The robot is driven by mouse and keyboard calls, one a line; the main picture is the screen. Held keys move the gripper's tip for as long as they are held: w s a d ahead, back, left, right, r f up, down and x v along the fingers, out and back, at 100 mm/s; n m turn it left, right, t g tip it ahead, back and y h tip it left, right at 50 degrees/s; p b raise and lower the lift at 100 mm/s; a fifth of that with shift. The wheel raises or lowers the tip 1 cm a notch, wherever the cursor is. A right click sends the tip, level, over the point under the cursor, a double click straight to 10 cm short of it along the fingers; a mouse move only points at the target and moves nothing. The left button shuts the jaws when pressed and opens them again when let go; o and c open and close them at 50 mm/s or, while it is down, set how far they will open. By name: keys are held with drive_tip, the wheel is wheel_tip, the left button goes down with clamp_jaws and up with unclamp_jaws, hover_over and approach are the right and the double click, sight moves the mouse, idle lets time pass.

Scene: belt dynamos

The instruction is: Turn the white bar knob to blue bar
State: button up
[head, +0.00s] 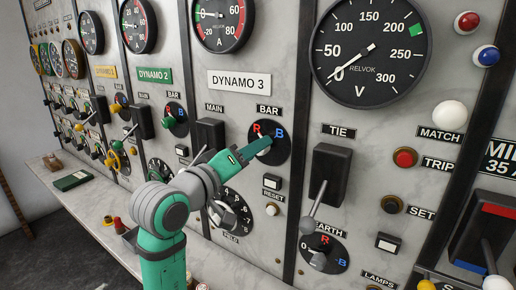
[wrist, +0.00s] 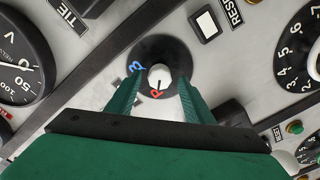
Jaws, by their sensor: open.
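The white bar knob (wrist: 159,76) sits on a round black dial (wrist: 160,52) with a red R and a blue B. In the wrist view its dark pointer line faces the red R (wrist: 157,93); the blue B (wrist: 135,67) is to its upper left. My gripper (wrist: 158,88) is open, with one green finger on each side of the knob and gaps between. How deep the fingertips reach along the knob is unclear. In the head view my gripper (head: 264,148) is at the dial (head: 282,151) under the BAR label and hides most of the knob.
A numbered dial (head: 236,212) lies below my gripper. A ledge (head: 85,207) runs along the panel's left part.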

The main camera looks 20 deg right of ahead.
drive_tip(key=shift+x, duration=1.4)
drive_tip(key=c, duration=1)
drive_tip(key=shift+c, duration=0.2)
